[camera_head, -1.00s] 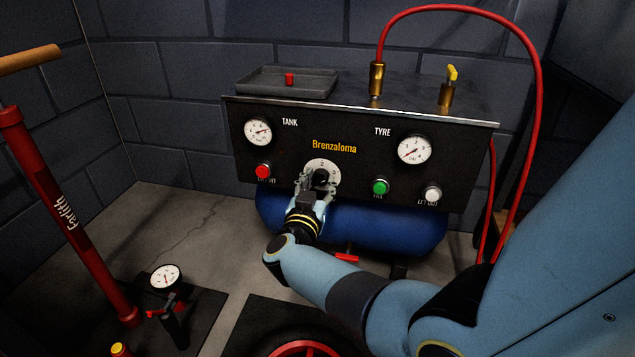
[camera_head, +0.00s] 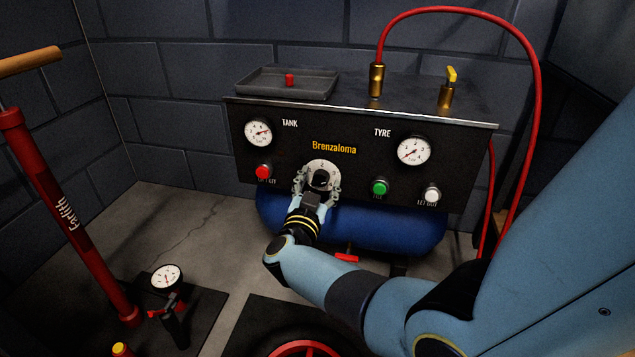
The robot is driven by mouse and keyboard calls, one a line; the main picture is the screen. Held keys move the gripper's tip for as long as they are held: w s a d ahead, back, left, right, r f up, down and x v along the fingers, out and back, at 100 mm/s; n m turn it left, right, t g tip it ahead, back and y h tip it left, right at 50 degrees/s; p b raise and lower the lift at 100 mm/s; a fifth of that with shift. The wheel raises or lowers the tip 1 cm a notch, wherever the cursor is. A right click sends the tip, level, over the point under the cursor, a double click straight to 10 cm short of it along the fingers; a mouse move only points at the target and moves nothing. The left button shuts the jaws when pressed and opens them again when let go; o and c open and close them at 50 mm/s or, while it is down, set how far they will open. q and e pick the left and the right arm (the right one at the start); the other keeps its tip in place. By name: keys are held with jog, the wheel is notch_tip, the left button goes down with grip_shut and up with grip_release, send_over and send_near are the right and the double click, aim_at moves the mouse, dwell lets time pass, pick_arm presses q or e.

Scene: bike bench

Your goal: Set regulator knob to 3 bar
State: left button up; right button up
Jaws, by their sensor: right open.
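The black regulator knob (camera_head: 321,180) sits on a pale numbered dial (camera_head: 322,165) in the middle of the dark compressor panel (camera_head: 364,184), below the yellow "Brenzaloma" lettering. My right gripper (camera_head: 317,186) is at the knob, with its fingers spread to either side of it. It is open, and I cannot tell whether a finger touches the knob. The gripper hides the lower part of the dial. The setting the knob points to is too small to read. My left gripper is not in view.
The panel has a TANK gauge (camera_head: 258,133), a TYRE gauge (camera_head: 414,151), a red button (camera_head: 263,171), a green button (camera_head: 380,187) and a white button (camera_head: 432,194). A grey tray (camera_head: 262,85) and a red hose (camera_head: 540,90) are on top. A red pump (camera_head: 60,200) stands at left.

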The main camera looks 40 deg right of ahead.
aim_at(323, 135)
notch_tip(323, 135, up, 10)
jog(key=shift+r, duration=0.1)
dwell(0.5)
dwell(0.4)
